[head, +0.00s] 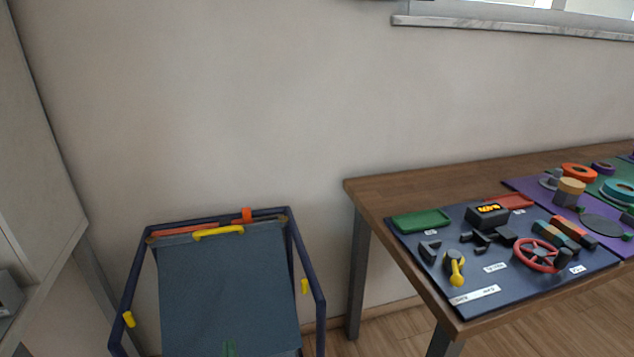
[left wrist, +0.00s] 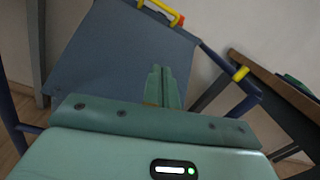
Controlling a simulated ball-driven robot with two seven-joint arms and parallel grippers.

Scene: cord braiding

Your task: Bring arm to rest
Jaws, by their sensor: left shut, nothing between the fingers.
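The panel (head: 225,285) hangs in a dark blue frame (head: 309,268) and also shows in the left wrist view (left wrist: 125,50). Whether the fingers touch the panel cannot be told. My right gripper is in neither view. No cord can be made out.
The frame has a yellow handle (head: 218,233), an orange clip (head: 247,215) and yellow side knobs. A wooden table (head: 400,185) at the right holds a dark mat (head: 470,300) with several tools. A pale cabinet (head: 40,150) stands at the left. Wall space above the frame is clear.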

